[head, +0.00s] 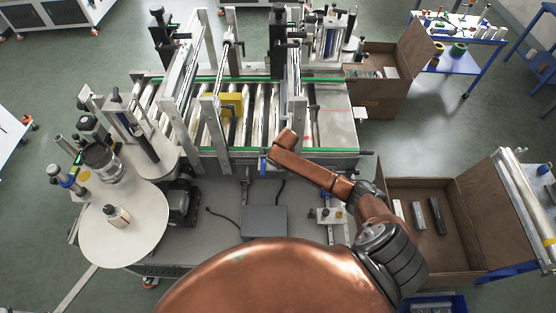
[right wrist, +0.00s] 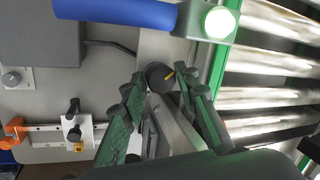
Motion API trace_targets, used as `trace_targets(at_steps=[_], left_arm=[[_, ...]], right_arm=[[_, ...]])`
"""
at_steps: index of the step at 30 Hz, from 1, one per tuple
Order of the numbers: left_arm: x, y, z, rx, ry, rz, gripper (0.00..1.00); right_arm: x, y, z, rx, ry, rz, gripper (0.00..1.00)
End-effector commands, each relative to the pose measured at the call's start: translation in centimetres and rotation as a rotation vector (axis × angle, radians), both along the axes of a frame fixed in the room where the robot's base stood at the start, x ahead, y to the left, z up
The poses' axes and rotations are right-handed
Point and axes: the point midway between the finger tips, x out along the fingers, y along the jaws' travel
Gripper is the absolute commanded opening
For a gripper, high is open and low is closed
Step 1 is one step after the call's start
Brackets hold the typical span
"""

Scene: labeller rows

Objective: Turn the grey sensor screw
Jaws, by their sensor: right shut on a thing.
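The knob sits beside the green edge of the conveyor. In the head view my copper right arm reaches over the conveyor's front edge and its gripper is hidden, as is the screw. My left gripper is in neither view.
A blue handle (right wrist: 120,10) with a pale lit end lies close beyond the knob. A grey box (head: 264,222) and a slotted bracket (right wrist: 50,134) are nearby. The roller conveyor (head: 265,100) carries a yellow block (head: 231,104). An open brown carton (head: 455,255) stands at right.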

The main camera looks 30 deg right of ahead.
Motion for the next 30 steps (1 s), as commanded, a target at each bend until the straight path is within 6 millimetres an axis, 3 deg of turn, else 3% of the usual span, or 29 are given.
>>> trace_targets(at_steps=[12, 30], left_arm=[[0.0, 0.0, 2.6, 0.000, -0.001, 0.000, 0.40], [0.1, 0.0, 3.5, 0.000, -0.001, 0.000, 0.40]], right_arm=[[0.0, 0.2, 0.1, 0.001, 0.002, -0.210, 0.00], [-0.1, 0.2, 0.0, 0.000, 0.003, -0.309, 0.00]])
